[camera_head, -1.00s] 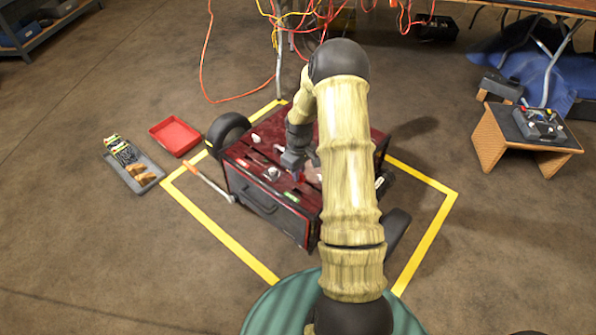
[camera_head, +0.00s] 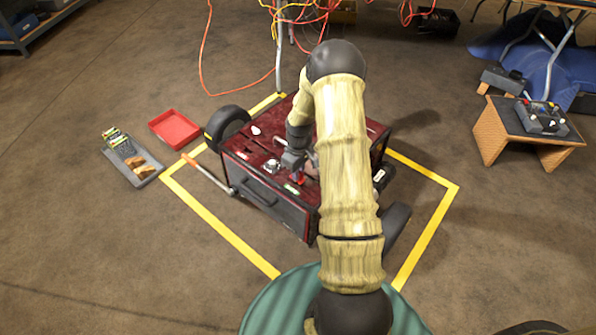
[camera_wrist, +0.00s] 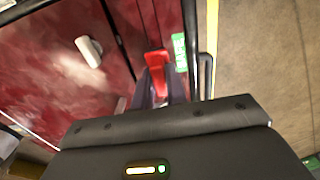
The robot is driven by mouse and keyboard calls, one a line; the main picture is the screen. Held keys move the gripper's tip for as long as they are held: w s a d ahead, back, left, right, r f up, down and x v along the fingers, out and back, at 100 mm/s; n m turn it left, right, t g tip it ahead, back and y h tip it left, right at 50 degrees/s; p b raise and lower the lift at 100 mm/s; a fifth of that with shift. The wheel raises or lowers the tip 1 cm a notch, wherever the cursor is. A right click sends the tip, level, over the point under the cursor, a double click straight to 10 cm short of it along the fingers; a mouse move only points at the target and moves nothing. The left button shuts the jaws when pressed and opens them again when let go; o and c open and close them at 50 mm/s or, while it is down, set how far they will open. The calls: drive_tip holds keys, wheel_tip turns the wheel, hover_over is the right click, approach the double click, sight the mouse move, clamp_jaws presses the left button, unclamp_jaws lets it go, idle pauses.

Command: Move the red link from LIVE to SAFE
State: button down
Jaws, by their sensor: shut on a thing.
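The dark red charger box (camera_head: 262,207) stands on the floor inside a yellow-taped square. My gripper (camera_head: 298,174) is over its top, pointing down, and it also shows in the wrist view (camera_wrist: 160,88). It is shut on the red link (camera_wrist: 156,60), whose red part shows beyond the fingertips and, small, in the head view (camera_head: 300,180). A green label (camera_wrist: 180,52) lies just right of the link in the wrist view and near the front edge in the head view (camera_head: 292,189). I cannot read it. The link's lower end is hidden, so seating is unclear.
A white knob (camera_wrist: 88,52) stands on the lid left of my fingers. A black handle bar (camera_wrist: 207,75) runs along the box edge. A wooden stand (camera_head: 490,137) is right.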

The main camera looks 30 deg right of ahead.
drive_tip(key=shift+f+b, duration=0.35)
drive_tip(key=shift+f, duration=1.05)
idle(0.4)
drive_tip(key=c, duration=1.3)
unclamp_jaws()
drive_tip(key=shift+c, duration=0.2)
wheel_tip(320, 180, up, 17)
drive_tip(key=p, duration=0.6)
drive_tip(key=shift+d+r+p, duration=0.2)
drive_tip(key=shift+d+p, duration=0.05)
drive_tip(key=shift+p, duration=0.1)
drive_tip(key=shift+w, duration=0.1)
